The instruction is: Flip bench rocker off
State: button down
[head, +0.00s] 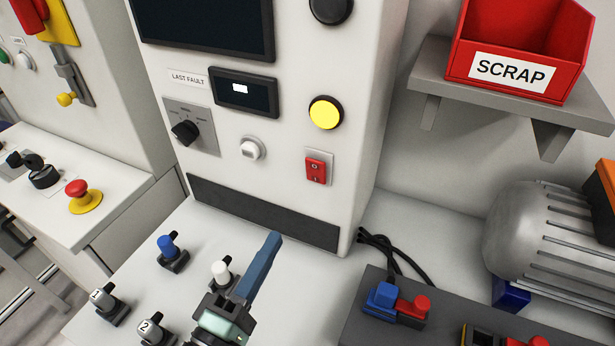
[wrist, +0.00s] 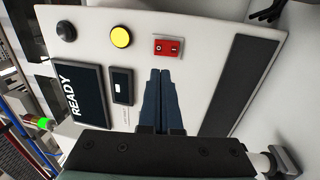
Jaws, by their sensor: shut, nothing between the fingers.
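The red rocker switch (head: 316,169) sits on a light plate low on the right of the white panel, below a lit yellow round button (head: 325,113). It is marked O at the top and I at the bottom. In the wrist view the rocker (wrist: 168,47) lies just beyond my fingertips, turned sideways. My gripper (head: 274,238) is shut and empty, its blue fingers together, below and left of the rocker in the head view. The fingers (wrist: 161,72) point toward the rocker in the wrist view and appear apart from it. Which half is pressed in is hard to tell.
A black selector knob (head: 185,131), a white button (head: 251,149) and a small display (head: 245,92) share the panel. Several toggles stand on the bench below. A red SCRAP bin (head: 515,65) sits on a shelf at right, above a grey motor (head: 545,240).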

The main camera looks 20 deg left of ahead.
jog(key=p, duration=0.4)
send_near(315, 166)
jog(key=w, duration=0.5)
jog(key=shift+w+d+r, duration=0.1)
jog(key=shift+w+r, duration=0.05)
jog(key=shift+r, duration=0.25)
jog(key=shift+w, duration=0.75)
jog(key=r+p, duration=0.1)
jog(key=p, duration=0.2)
jog(key=shift+w+r+g, duration=0.1)
jog(key=shift+w+g, duration=0.1)
jog(key=shift+g, duration=0.1)
jog(key=shift+f, duration=0.35)
